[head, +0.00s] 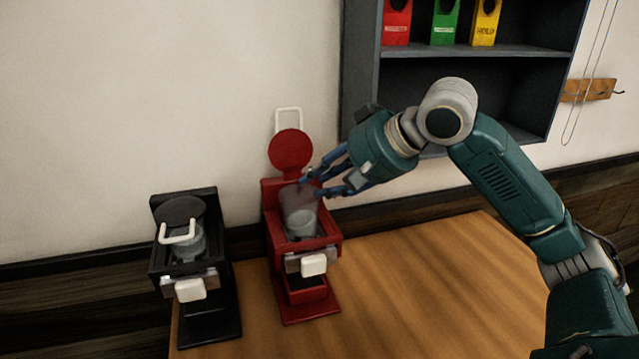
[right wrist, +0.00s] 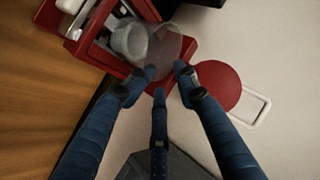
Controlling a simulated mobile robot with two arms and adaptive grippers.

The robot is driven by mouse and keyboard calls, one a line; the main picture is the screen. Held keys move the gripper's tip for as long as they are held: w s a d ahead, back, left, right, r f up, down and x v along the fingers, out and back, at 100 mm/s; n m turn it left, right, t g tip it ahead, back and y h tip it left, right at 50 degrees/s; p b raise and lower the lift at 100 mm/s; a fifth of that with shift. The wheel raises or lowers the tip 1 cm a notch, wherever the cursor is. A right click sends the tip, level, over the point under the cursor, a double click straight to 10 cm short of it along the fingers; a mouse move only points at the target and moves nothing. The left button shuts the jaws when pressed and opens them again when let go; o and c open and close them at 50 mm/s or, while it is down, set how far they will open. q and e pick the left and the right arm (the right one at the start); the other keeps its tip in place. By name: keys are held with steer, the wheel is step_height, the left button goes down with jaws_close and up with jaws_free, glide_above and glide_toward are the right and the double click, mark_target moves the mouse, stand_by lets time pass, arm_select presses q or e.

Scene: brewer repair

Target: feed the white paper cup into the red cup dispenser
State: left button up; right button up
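The red cup dispenser (head: 318,240) stands on the wooden table with its round red lid (head: 290,150) swung up and back. The lid also shows in the right wrist view (right wrist: 219,86). The white paper cup (head: 301,223) appears to be inside the dispenser's clear tube (head: 293,195); it shows pale through the tube in the right wrist view (right wrist: 129,41). My right gripper (head: 312,187) is just right of the tube's top. Its blue fingers are spread and hold nothing; the right wrist view shows the fingertips (right wrist: 157,82) apart near the tube's rim. My left gripper is out of view.
A black machine (head: 210,250) of similar build, its lid lowered, stands to the left. A dark shelf (head: 470,50) with red, green and yellow packs (head: 444,22) hangs behind my right arm. The table (head: 420,290) is bare right of the red dispenser.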

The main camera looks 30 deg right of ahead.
steer(key=v, duration=1.1)
steer(key=shift+s, duration=0.15)
stand_by(0.5)
